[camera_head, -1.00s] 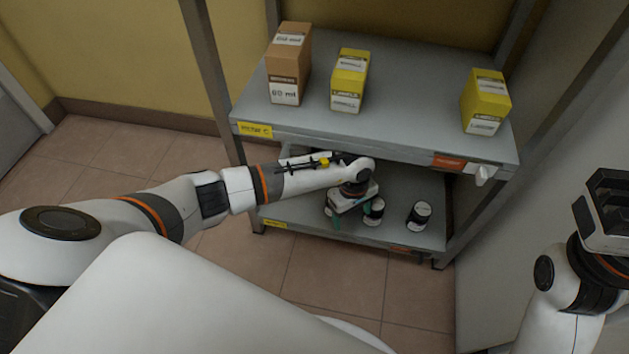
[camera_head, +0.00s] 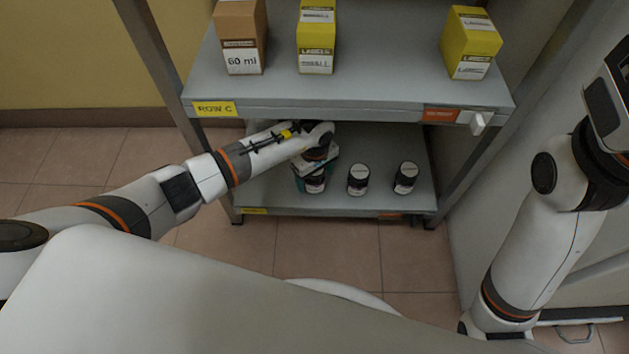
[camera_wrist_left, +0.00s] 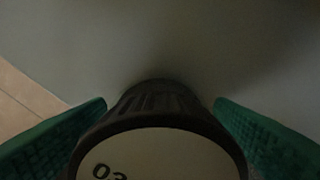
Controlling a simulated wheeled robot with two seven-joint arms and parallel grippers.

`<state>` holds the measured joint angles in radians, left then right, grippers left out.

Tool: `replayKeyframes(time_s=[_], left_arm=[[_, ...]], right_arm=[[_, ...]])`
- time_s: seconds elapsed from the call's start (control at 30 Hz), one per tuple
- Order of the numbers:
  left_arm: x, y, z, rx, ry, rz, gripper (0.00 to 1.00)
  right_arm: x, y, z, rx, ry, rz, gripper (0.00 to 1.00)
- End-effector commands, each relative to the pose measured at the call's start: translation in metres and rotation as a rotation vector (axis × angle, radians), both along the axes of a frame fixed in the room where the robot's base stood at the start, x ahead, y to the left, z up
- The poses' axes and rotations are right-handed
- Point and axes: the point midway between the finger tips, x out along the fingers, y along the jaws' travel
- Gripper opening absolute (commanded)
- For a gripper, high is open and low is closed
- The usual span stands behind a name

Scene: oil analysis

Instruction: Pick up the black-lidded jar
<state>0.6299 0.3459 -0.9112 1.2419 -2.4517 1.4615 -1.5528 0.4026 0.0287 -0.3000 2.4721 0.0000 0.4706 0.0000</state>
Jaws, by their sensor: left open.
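Three black-lidded jars stand in a row on the lower shelf: a left jar (camera_head: 315,185), a middle jar (camera_head: 358,180) and a right jar (camera_head: 405,178). My left gripper (camera_head: 312,180) is at the left jar, reaching in under the upper shelf and partly covering it. In the left wrist view the jar's black ribbed lid, with a white top marked "03" (camera_wrist_left: 160,158), lies between the two green fingers (camera_wrist_left: 160,103). The fingers are open, with a gap visible beside the lid. My right gripper (camera_head: 608,105) is at the right edge, away from the shelves; its fingertips are not clear.
The upper shelf (camera_head: 350,92) is close above my left forearm. It holds a brown box (camera_head: 241,35) and two yellow boxes, one in the middle (camera_head: 317,35) and one at right (camera_head: 470,42). Metal posts flank the rack. The lower shelf's front right is clear.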

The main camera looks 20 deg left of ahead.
Motion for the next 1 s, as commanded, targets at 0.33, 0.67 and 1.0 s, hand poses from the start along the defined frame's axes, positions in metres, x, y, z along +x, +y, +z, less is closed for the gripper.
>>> replayKeyframes(time_s=[0.33, 0.67, 1.0], left_arm=[[-0.0004, -0.0002, -0.0190, -0.001, 0.001, 0.000, 0.77], [-0.0006, -0.0001, -0.0188, -0.001, 0.001, 0.000, 0.43], [-0.0002, -0.0001, -0.0181, -0.001, -0.001, 0.000, 0.24]], right_arm=[[-0.0096, 0.0009, 0.0047, -0.002, -0.040, -0.002, 0.36], [-0.0095, 0.0009, 0.0048, -0.002, -0.040, -0.002, 0.36], [-0.0097, 0.0010, 0.0051, -0.002, -0.040, -0.002, 0.36]])
